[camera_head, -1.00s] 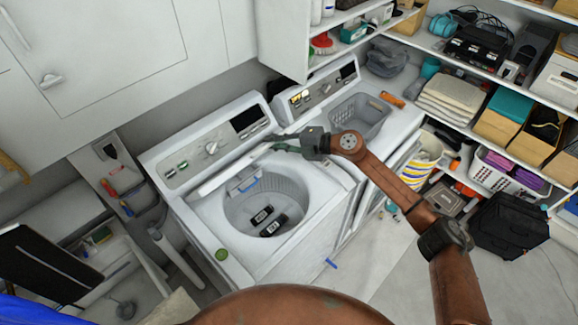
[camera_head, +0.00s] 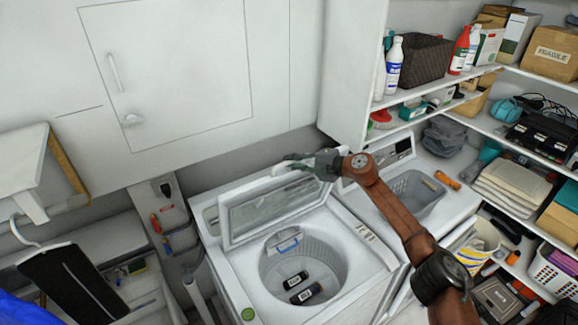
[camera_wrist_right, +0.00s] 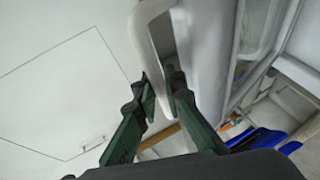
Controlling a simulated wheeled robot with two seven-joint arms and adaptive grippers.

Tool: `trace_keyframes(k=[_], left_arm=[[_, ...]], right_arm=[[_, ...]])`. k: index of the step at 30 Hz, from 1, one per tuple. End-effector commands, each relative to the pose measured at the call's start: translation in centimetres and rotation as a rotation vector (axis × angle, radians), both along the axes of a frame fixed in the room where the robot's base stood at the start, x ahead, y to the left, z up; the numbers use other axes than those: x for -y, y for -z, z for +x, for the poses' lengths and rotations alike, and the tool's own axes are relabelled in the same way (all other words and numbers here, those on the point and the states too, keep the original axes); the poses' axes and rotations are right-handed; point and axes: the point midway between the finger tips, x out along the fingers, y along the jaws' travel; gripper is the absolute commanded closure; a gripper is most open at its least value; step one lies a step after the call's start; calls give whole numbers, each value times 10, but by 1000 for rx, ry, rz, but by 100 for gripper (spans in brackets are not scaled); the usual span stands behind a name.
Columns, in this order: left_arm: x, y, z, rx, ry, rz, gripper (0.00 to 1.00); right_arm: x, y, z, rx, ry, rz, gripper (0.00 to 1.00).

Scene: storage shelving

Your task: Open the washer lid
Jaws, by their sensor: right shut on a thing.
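The washer (camera_head: 345,240) stands in the middle of the head view, with its drum open to view. Its white lid (camera_head: 235,242), with a glass-like panel, is raised and tilts back toward the control panel. My right gripper (camera_head: 291,163) is at the upper edge of the lid. In the right wrist view, the fingers of my right gripper (camera_wrist_right: 164,97) are shut on the white curved handle (camera_wrist_right: 141,45) of the lid (camera_wrist_right: 205,50). My left gripper is not in view.
A second machine with a grey basket (camera_head: 415,194) stands to the right. A white wall cabinet (camera_head: 170,80) is behind and above the lid. Stocked shelves (camera_head: 500,72) are at the right. Two dark items (camera_head: 298,288) lie in the drum.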

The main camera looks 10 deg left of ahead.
Motion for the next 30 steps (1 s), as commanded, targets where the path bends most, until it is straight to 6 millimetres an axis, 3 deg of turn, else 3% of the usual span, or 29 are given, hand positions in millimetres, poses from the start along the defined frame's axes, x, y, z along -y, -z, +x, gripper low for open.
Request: trace_keyframes(k=[8, 9, 12, 23, 30], left_arm=[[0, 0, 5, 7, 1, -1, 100], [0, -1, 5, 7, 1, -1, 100], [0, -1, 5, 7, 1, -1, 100], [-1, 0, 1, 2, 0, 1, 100], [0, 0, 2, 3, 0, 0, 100]], right_arm=[[0, -1, 1, 1, 1, 2, 100], [0, -1, 1, 1, 1, 2, 89], [0, -1, 1, 1, 1, 2, 82], [0, 0, 0, 0, 0, 0, 82], [22, -7, -8, 3, 1, 0, 82]])
